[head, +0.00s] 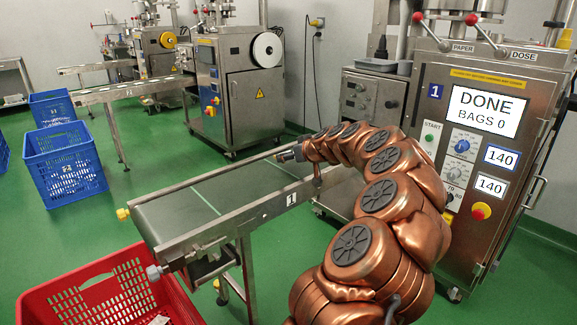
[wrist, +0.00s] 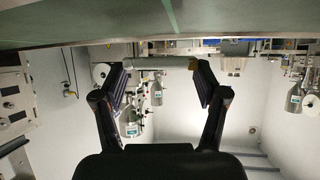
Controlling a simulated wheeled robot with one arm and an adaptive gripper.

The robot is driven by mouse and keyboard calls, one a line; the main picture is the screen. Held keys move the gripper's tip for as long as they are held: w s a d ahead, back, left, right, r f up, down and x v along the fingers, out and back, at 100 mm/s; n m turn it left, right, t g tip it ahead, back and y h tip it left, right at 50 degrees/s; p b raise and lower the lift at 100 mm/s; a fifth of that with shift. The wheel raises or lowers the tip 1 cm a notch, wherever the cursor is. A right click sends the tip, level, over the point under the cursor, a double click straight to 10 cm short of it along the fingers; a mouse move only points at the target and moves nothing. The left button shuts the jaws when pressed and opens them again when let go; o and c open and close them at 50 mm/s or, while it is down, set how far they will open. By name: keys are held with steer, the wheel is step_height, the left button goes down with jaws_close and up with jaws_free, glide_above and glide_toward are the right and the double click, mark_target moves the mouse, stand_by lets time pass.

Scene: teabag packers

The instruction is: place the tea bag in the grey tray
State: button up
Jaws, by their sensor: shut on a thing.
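My gripper (head: 286,155) is small in the head view, at the arm's end by the far part of the conveyor belt (head: 180,208). In the wrist view my gripper (wrist: 162,64) has its two dark fingers well apart, closed on a pale, thin thing that spans between the tips. It appears to be the tea bag (wrist: 162,62), seen edge-on; its face is hidden. In the head view the held thing cannot be made out. A shallow grey tray (head: 375,66) sits on the steel cabinet at the back, left of the packer.
The packer (head: 470,170) at right shows "DONE, BAGS 0". A red crate (head: 35,299) stands below the belt's near end, with something white inside. Blue crates (head: 66,172) stand at left. Other machines (head: 240,80) line the back.

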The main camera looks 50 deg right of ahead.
mark_target(288, 169)
steer(key=shift+w+d+f, duration=0.1)
steer(key=shift+w+d, duration=0.1)
steer(key=shift+w, duration=0.3)
steer(key=shift+w+d, duration=0.15)
steer(key=shift+w, duration=0.3)
steer(key=shift+f+b, duration=0.85)
steer(key=shift+f, duration=0.9)
steer(key=shift+f, duration=0.2)
steer(key=o, duration=0.6)
steer(key=shift+o, duration=0.2)
steer(key=shift+r, duration=0.15)
steer(key=shift+r, duration=0.2)
steer(key=p+v, duration=0.3)
steer(key=v, duration=0.8)
steer(key=shift+s, duration=0.35)
